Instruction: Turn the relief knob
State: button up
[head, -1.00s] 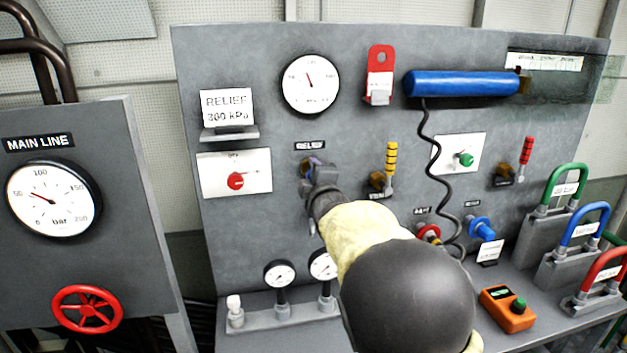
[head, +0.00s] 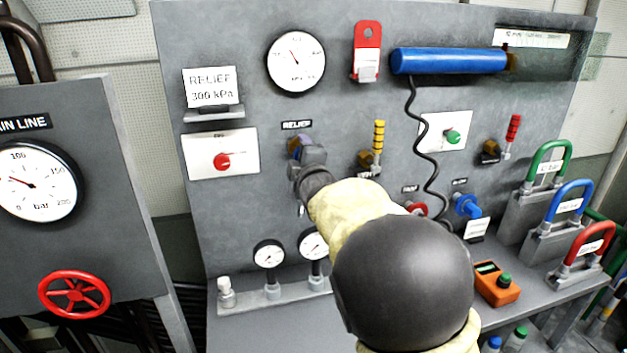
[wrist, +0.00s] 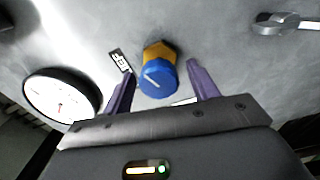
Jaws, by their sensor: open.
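The relief knob (wrist: 158,80) is blue with a pale line on its face, on a brass hex base, in the wrist view. My gripper (wrist: 164,82) is open, with one purple finger on each side of the knob. A gap shows between the knob and each finger, and I cannot tell whether the fingertips reach past its face. In the head view my gripper (head: 299,150) is at the panel under the RELIEF label (head: 297,125), and it hides most of the knob there.
A pressure gauge (head: 296,62) is above the label. A red button (head: 222,161) is to the left, and a yellow-banded lever (head: 378,140) to the right. Small gauges (head: 269,254) stand below. A coiled black cord (head: 425,150) hangs from a blue cylinder (head: 448,60).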

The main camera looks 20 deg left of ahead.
jog(key=b+v, duration=0.3)
jog(key=v, duration=1.3)
jog(key=shift+d, duration=0.1)
jog(key=s+d+f+m+g+h+p, duration=0.1)
jog(key=d+f+m+g+h+p, duration=0.15)
jog(key=d+f+m, duration=0.55)
jog(key=d+f+m+g+h+p, duration=0.2)
jog(key=d+f+m+g+h, duration=0.3)
jog(key=d, duration=0.5)
jog(key=s+d+f+m+g+h+p, duration=0.1)
jog(key=s+d+f+m+g, duration=0.1)
jog(key=s+d+f+m, duration=0.2)
jog(key=s+d+f+m+g+p, duration=0.2)
jog(key=s+d+f+m+g, duration=0.1)
jog(key=s+d, duration=0.5)
jog(key=shift+s+d+f+m+h, duration=0.35)
jog(key=shift+s+f+m, duration=0.2)
jog(key=shift+s+m, duration=0.5)
jog(key=shift+w, duration=0.15)
